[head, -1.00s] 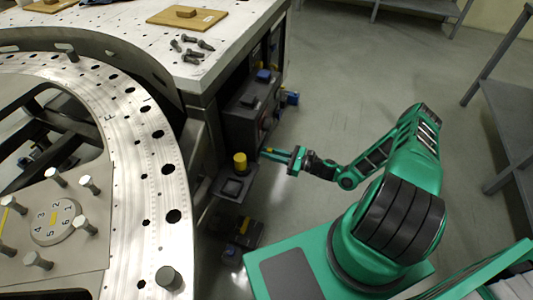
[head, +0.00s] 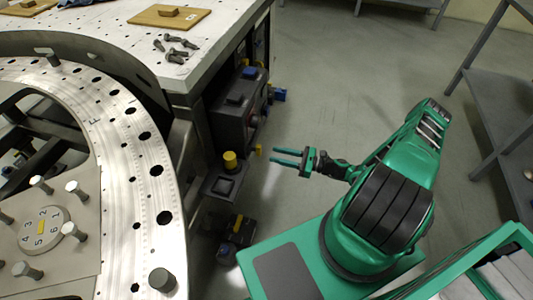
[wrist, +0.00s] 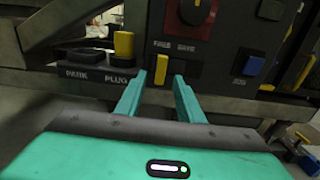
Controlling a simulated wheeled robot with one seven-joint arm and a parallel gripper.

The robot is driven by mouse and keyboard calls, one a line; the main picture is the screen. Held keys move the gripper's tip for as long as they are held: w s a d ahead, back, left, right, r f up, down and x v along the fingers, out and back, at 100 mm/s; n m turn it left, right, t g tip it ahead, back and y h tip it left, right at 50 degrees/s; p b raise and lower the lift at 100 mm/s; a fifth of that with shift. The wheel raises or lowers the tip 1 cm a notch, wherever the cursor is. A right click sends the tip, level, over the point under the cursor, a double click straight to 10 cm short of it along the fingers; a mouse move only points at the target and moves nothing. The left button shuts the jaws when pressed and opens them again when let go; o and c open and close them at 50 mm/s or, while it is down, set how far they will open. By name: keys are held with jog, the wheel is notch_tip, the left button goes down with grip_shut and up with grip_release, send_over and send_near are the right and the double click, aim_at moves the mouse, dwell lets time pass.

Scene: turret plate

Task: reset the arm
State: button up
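My gripper (head: 275,156) is open and empty, with two green fingers held apart over the floor, to the right of the control box. It is clear of the box in the head view. In the wrist view, my gripper (wrist: 158,92) points at the box's front. A small yellow lever (wrist: 162,66) shows beyond and between the fingertips, not held. The same yellow lever (head: 258,150) stands out from the box's side in the head view. My arm is bent, reaching left from its green base.
The dark control box (head: 232,125) hangs beside the white table (head: 215,50). A yellow plug (head: 230,161) stands on a ledge labelled PARK and PLUG. The large metal ring (head: 125,170) is at left. Grey shelving (head: 490,95) stands at right. Open floor lies behind the arm.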

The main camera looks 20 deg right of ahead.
jog(key=shift+v, duration=1)
jog(key=s+d+r+n+g+h, duration=0.3)
jog(key=s+r+n+g, duration=0.15)
jog(key=r, duration=0.45)
jog(key=s+d+r+n+g+h, duration=0.2)
jog(key=s+r+n+g+h, duration=0.15)
jog(key=r+n, duration=0.4)
jog(key=s+d+r+n+g+h, duration=0.3)
jog(key=s+r+n+g, duration=0.15)
jog(key=r, duration=0.55)
jog(key=s+a+r+n+h, duration=0.2)
jog(key=s+r+n+h, duration=0.1)
jog(key=s+r, duration=1.3)
jog(key=shift+s+a+h, duration=0.25)
jog(key=shift+s+h, duration=0.1)
jog(key=shift+h, duration=0.1)
jog(key=shift+t, duration=0.35)
